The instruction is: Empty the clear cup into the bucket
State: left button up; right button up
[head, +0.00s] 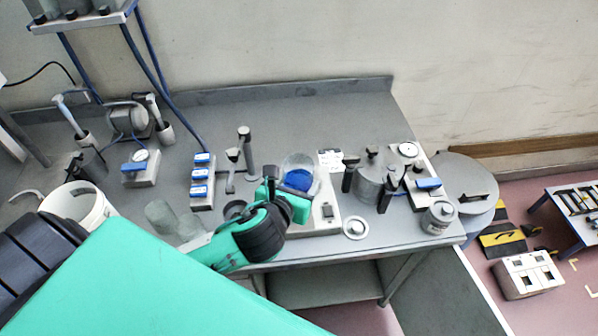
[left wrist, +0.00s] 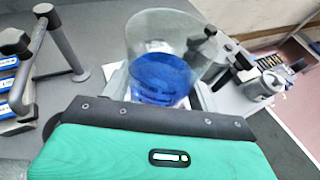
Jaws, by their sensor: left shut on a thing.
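The clear cup (head: 302,164) holds blue contents and stands roughly upright near the front of the bench. My left gripper (head: 284,192) is shut on it. In the left wrist view the cup (left wrist: 163,50) rises just beyond the gripper's dark front edge (left wrist: 152,118), with the blue filling its lower part. Whether its base touches the white scale-like device below is hidden. The white bucket (head: 78,207) stands at the left, partly covered by my arm; its inside shows only in part. My right gripper is not in view.
A white device (head: 326,212) lies beneath and right of the cup. A metal pot (head: 374,182) and a grey can (head: 438,217) stand further right. A post stand (head: 246,150) and blue-labelled block (head: 202,182) are left of the cup. The bench's back middle is clear.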

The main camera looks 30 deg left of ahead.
aim_at(81, 202)
jog(key=j+u, duration=0.2)
jog(key=u, duration=2.3)
jog(key=i+l+u, duration=0.15)
jog(key=i, duration=0.3)
jog(key=l, duration=0.15)
